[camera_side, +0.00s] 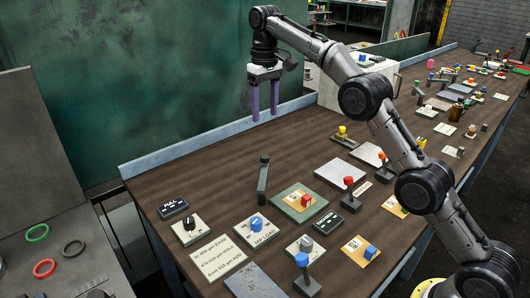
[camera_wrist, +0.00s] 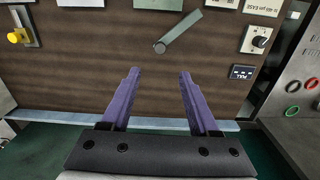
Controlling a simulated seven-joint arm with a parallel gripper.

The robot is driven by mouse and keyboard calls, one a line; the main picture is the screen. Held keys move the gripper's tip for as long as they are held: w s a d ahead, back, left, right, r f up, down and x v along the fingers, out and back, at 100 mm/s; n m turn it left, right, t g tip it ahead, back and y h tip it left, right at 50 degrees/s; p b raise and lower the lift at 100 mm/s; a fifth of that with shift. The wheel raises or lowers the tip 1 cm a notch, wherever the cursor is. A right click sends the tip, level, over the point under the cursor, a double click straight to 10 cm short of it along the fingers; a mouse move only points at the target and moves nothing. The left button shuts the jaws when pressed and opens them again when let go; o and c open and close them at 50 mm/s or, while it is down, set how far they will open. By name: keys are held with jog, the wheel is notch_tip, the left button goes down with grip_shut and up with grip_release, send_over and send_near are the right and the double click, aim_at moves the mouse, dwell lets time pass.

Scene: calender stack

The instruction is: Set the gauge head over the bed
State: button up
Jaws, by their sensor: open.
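My gripper (camera_side: 264,115) has two purple fingers, apart and empty, pointing down above the back of the brown bench; it also shows in the wrist view (camera_wrist: 159,72). No part is readably marked as the gauge head or its bed. A grey-green lever (camera_side: 263,182) stands on the bench in front of my gripper; it also shows in the wrist view (camera_wrist: 180,32), beyond the fingertips. A dark rotary knob (camera_side: 189,224) sits on a pale plate, behind a card with µm ranges (camera_side: 218,258).
Near the lever are a blue knob (camera_side: 256,223), a red button (camera_side: 306,201) on a yellow-and-green plate, a red-topped lever (camera_side: 349,186), a blue-topped lever (camera_side: 303,272) and a yellow knob (camera_side: 341,131). A low blue-grey rail (camera_side: 190,152) edges the back. Bare bench lies below my gripper.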

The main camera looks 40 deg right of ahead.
aim_at(265, 156)
notch_tip(265, 156, down, 14)
jog(key=shift+r, duration=0.15)
dwell(0.6)
grip_shut()
dwell(1.3)
